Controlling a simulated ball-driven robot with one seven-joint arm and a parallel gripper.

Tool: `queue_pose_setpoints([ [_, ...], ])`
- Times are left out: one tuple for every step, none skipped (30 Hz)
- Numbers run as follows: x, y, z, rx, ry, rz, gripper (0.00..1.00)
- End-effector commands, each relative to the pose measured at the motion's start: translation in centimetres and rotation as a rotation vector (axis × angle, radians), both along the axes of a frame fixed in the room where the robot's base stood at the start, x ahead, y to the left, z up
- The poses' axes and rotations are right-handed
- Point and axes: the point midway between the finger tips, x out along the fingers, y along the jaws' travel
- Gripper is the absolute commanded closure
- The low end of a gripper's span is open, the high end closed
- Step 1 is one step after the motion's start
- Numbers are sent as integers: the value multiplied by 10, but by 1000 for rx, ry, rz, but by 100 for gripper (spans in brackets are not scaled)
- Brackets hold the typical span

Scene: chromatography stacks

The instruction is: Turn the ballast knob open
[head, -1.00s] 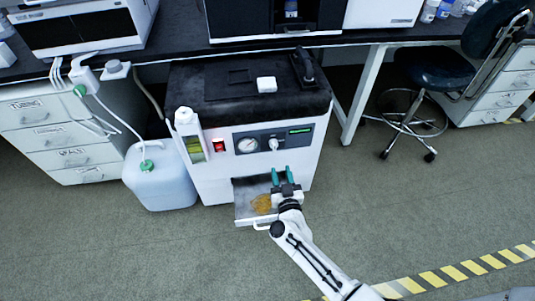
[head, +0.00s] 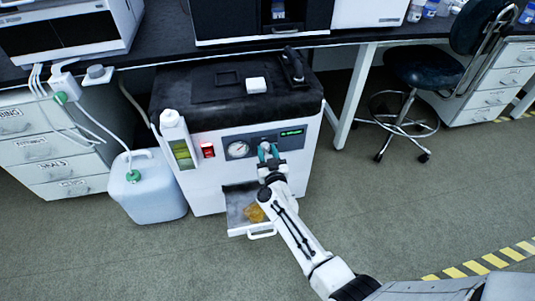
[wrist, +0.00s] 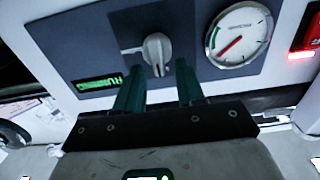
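The ballast knob (wrist: 157,50) is a light grey round knob with a raised grip bar, on the dark blue-grey panel (wrist: 100,35) of the white pump cabinet (head: 205,190). My gripper (wrist: 158,72) has two dark green fingers, spread apart and empty. In the wrist view the knob shows between and just beyond the fingertips; I cannot tell whether they touch it. In the head view my gripper (head: 268,153) is in front of the panel and largely hides the knob.
A pressure gauge (wrist: 238,36) and a lit red switch (wrist: 310,38) sit beside the knob. A green display (wrist: 99,84) is on its other side. Below, an open tray (head: 238,212) with amber liquid sticks out under my arm. A jug (head: 150,188) stands at left.

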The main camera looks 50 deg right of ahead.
Motion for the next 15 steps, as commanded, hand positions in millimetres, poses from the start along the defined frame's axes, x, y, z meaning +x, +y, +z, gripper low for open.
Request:
queue_pose_setpoints([
  [0,0,0,0,0,0,62],
  [0,0,0,0,0,0,62],
  [0,0,0,0,0,0,62],
  [0,0,0,0,0,0,65],
  [0,0,0,0,0,0,67],
  [0,0,0,0,0,0,71],
  [0,0,0,0,0,0,74],
  [0,0,0,0,0,0,77],
  [0,0,0,0,0,0,81],
  [0,0,0,0,0,0,84],
  [0,0,0,0,0,0,87],
  [0,0,0,0,0,0,90],
  [0,0,0,0,0,0,93],
  [0,0,0,0,0,0,96],
  [0,0,0,0,0,0,97],
])
